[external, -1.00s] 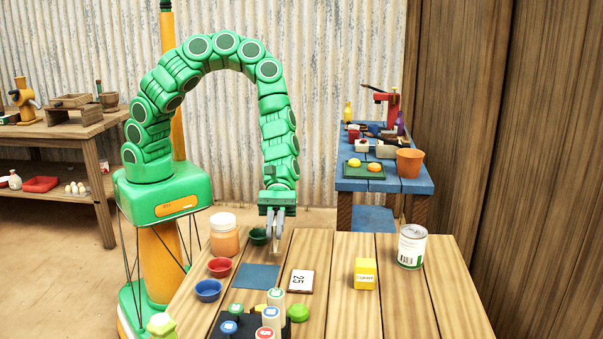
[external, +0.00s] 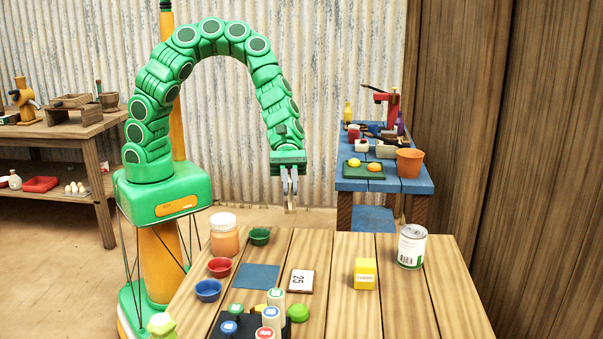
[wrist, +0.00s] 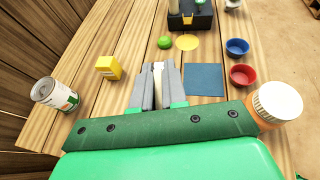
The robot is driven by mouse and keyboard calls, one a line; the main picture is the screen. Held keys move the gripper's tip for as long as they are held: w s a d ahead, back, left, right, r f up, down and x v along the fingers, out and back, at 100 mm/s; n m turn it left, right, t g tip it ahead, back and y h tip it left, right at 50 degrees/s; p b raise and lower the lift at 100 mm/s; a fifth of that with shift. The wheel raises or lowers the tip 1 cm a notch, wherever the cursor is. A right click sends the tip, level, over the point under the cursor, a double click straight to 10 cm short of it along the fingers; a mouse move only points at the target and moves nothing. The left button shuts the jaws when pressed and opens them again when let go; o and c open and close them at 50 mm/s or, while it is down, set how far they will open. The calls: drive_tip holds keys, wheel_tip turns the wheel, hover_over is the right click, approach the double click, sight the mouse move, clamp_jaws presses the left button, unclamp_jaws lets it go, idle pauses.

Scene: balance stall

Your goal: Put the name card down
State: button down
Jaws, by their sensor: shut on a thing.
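My gripper (external: 290,205) is raised in the air above the far part of the wooden table (external: 340,300), pointing down. In the wrist view its grey fingers (wrist: 157,88) are shut on a narrow, pale cream thing, which I take to be the name card (wrist: 158,70), seen edge-on. No writing on it shows. A white tile marked 25 (external: 300,281) lies flat on the table, to the right of a flat blue square (external: 256,276).
A yellow box (external: 365,274) and a can (external: 411,247) stand at right. Green (external: 259,236), red (external: 220,267) and blue (external: 208,290) bowls and an orange jar (external: 224,235) stand at left. A black rack (external: 240,326) holds stamps in front. Bare planks lie between tile and box.

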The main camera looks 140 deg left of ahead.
drive_tip(key=s+a+r+n+t+y, duration=0.15)
drive_tip(key=s+a, duration=0.25)
drive_tip(key=a, duration=0.4)
drive_tip(key=shift+n+y, duration=0.35)
drive_tip(key=shift+w+a+f, duration=0.9)
drive_tip(key=shift+w+f, duration=1.2)
drive_tip(key=shift+w+a+f, duration=0.95)
drive_tip(key=shift+w+f, duration=1.2)
drive_tip(key=shift+w+a+f, duration=0.9)
drive_tip(key=shift+w+f, duration=1.2)
drive_tip(key=shift+f, duration=0.15)
drive_tip(key=c, duration=1.2)
unclamp_jaws()
drive_tip(key=shift+o, duration=0.2)
drive_tip(key=shift+s+r, duration=0.1)
drive_tip(key=shift+r, duration=0.1)
drive_tip(key=v, duration=1.1)
drive_tip(key=shift+s+a+r, duration=0.2)
drive_tip(key=shift+s+a, duration=0.05)
drive_tip(key=shift+s, duration=0.05)
